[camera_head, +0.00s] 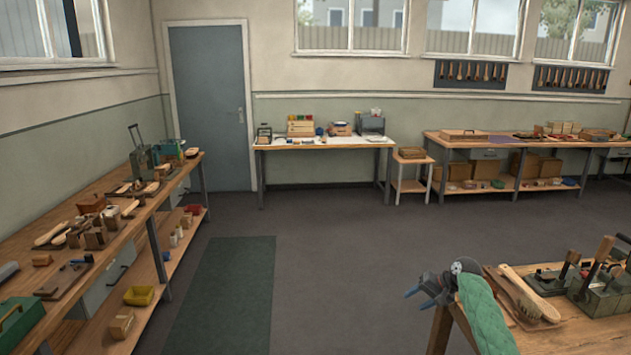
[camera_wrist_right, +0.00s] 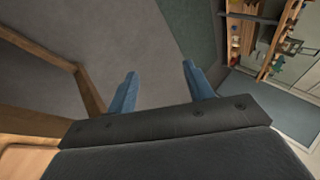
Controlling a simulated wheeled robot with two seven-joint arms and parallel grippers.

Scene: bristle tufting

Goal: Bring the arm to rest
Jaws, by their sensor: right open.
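My right gripper (camera_head: 412,292) shows at the lower right of the head view, by the left edge of a wooden bench (camera_head: 570,338). Its blue fingers point left, over the floor. In the right wrist view the two blue fingers (camera_wrist_right: 158,88) stand well apart with only grey floor between them, so the gripper is open and empty. A green quilted cover (camera_head: 484,318) lies right beside the gripper in the head view. My left gripper is in neither view.
On the near bench lie a wooden brush (camera_head: 532,296) and green clamp fixtures (camera_head: 600,290). A long workbench (camera_head: 120,235) with tools runs along the left wall. Tables stand at the back near a grey door (camera_head: 210,105). The middle floor (camera_head: 330,270) is clear, with a green mat (camera_head: 225,295).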

